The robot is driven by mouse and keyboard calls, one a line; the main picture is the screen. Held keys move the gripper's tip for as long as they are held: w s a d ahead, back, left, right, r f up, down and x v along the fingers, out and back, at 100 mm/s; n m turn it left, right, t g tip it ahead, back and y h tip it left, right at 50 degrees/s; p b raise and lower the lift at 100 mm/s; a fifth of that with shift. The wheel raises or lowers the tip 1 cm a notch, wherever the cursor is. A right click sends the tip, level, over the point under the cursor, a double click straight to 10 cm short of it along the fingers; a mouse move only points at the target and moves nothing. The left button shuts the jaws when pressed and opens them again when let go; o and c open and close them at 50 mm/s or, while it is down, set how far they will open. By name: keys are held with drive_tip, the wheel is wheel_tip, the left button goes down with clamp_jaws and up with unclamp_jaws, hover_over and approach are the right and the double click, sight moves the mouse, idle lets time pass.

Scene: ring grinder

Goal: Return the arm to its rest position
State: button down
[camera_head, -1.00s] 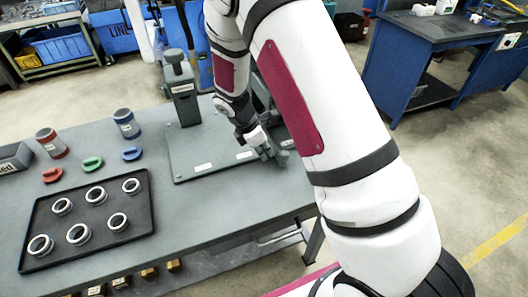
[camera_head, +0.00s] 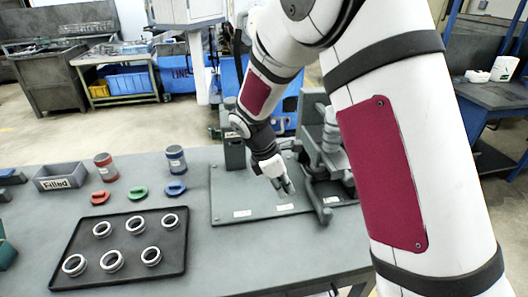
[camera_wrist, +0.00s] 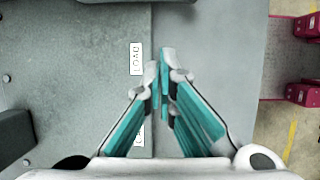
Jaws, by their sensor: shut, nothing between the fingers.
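My white arm with dark red panels reaches from the right side of the head view over the grey table (camera_head: 215,262). My gripper (camera_head: 287,188) hangs above the front part of a grey base plate (camera_head: 232,195), beside the machine (camera_head: 325,150). In the wrist view my gripper (camera_wrist: 163,55) is shut and its fingertips meet with nothing between them. Below the fingers the wrist view shows the plate edge and a label reading LOAD (camera_wrist: 137,58). A second label is partly hidden by a finger.
A black tray (camera_head: 180,262) with several metal rings lies at the front left. Behind it are a red jar (camera_head: 105,167), a blue jar (camera_head: 176,158), red, green and blue small pieces, and a grey bin marked Filled (camera_head: 60,178). A blue bench (camera_head: 490,100) stands at right.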

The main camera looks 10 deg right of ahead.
drive_tip(key=s+d+r+m+t+y, duration=0.2)
drive_tip(key=s+r+m, duration=0.4)
drive_tip(key=s+r, duration=0.3)
drive_tip(key=s+d+r+m+t+y, duration=0.1)
drive_tip(key=s+d+r+m, duration=0.1)
drive_tip(key=s+r+m, duration=0.65)
drive_tip(key=s+a+r+m+t+y, duration=0.1)
drive_tip(key=s+r+m+t, duration=0.1)
drive_tip(key=s, duration=0.6)
wheel_tip(320, 180, up, 2)
drive_tip(key=shift+s+m, duration=0.35)
drive_tip(key=shift+m, duration=0.4)
